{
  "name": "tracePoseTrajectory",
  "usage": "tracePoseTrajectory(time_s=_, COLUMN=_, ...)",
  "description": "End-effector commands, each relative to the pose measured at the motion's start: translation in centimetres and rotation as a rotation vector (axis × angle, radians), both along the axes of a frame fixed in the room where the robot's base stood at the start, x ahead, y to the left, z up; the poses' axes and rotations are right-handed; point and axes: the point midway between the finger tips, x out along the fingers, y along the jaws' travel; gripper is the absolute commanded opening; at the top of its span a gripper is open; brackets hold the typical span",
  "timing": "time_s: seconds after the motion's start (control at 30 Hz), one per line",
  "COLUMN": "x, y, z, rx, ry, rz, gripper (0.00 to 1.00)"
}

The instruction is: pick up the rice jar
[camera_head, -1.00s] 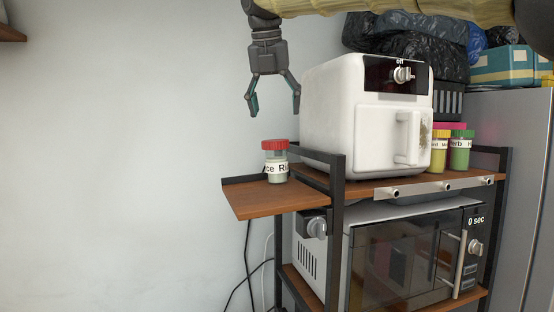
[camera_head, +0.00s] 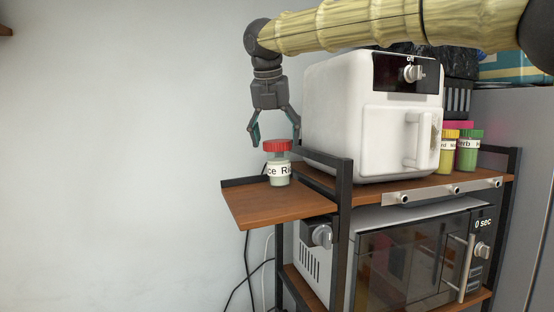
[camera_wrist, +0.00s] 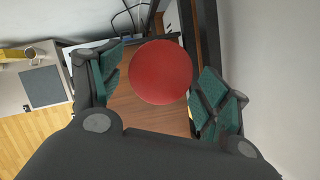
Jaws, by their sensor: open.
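The rice jar (camera_head: 279,172) is a small clear jar with a red lid and a white label reading "ce Ri". It stands upright on the small wooden side shelf (camera_head: 262,207) left of the rack. In the wrist view its round red lid (camera_wrist: 161,72) lies between the finger pads and hides the jar body. My gripper (camera_head: 275,143) is open and empty, pointing down just above the jar, with its fingertips either side of the lid at about lid height. In the wrist view my gripper (camera_wrist: 155,88) shows gaps on both sides of the lid.
A white air fryer (camera_head: 370,115) stands close right of the jar on the upper shelf, and a black rack post (camera_head: 342,200) rises between. A yellow-lidded jar (camera_head: 447,152) and a green-lidded jar (camera_head: 468,152) stand further right. A microwave (camera_head: 410,262) sits below. The left side is open.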

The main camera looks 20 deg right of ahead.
Motion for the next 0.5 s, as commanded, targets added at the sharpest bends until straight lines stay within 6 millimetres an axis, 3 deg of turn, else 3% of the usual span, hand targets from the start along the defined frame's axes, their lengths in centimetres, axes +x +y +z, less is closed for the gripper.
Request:
tracePoseTrajectory(time_s=0.23, x=1.0, y=-0.4, z=-2.3, rx=0.001, ry=0.002, rz=0.001, gripper=0.76)
tracePoseTrajectory(time_s=0.5, x=1.2, y=-0.5, z=-3.0, rx=0.000, ry=-0.001, rz=0.001, gripper=0.76)
